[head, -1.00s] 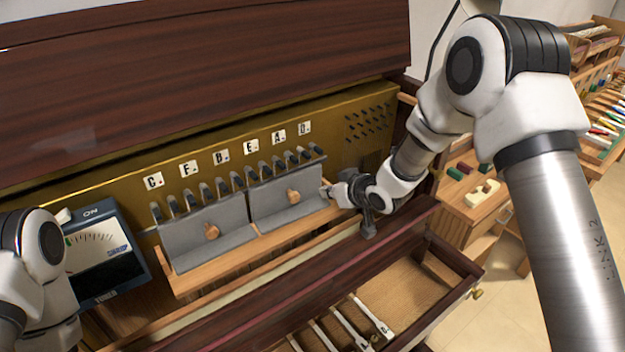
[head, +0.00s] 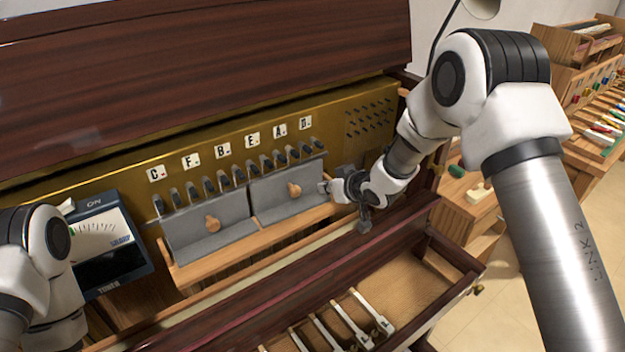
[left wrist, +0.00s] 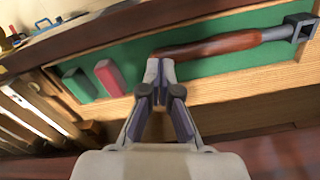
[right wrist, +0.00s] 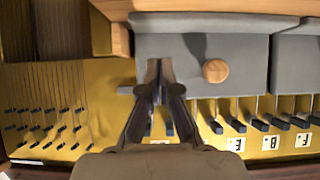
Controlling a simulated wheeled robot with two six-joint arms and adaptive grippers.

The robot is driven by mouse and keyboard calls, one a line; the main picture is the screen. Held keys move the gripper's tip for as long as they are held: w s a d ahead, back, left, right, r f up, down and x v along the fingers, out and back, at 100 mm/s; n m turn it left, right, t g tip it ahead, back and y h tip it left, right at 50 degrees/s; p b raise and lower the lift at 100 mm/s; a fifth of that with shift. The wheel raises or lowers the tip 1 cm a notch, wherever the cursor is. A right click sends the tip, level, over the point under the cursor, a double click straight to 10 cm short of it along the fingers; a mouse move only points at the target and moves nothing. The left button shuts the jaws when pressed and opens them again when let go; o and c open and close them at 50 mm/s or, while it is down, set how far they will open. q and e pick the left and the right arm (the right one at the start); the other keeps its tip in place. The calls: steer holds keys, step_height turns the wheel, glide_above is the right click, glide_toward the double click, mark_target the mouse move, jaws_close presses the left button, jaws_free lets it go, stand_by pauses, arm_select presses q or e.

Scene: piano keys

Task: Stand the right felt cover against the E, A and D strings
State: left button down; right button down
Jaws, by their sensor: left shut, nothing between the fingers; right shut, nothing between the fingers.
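The right felt cover (head: 283,194) is a grey angled piece with a round wooden knob. It sits on the wooden ledge below the E, A and D labels (head: 280,131), its back panel upright before the dark-tipped row. I cannot tell whether it touches the strings. My right gripper (head: 324,188) is shut at the cover's right end. In the right wrist view the shut fingertips (right wrist: 160,66) overlap the cover's grey face (right wrist: 175,50) beside its knob; contact is unclear. My left gripper (left wrist: 159,72) is shut and empty above a green-lined tray.
The left felt cover (head: 205,232) sits beside it below C, F and B. A tuner (head: 105,245) stands at the left. An open drawer (head: 420,290) with white keys is in front. The left wrist view shows a wood-handled tool (left wrist: 215,46) and green and red blocks (left wrist: 110,77).

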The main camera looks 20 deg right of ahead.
mark_target(312, 181)
arm_select(q)
steer(key=shift+f, duration=0.1)
arm_select(e)
steer(key=shift+w+a+f, duration=0.1)
steer(key=shift+w+f, duration=0.15)
steer(key=shift+w, duration=0.05)
steer(key=shift+w, duration=0.1)
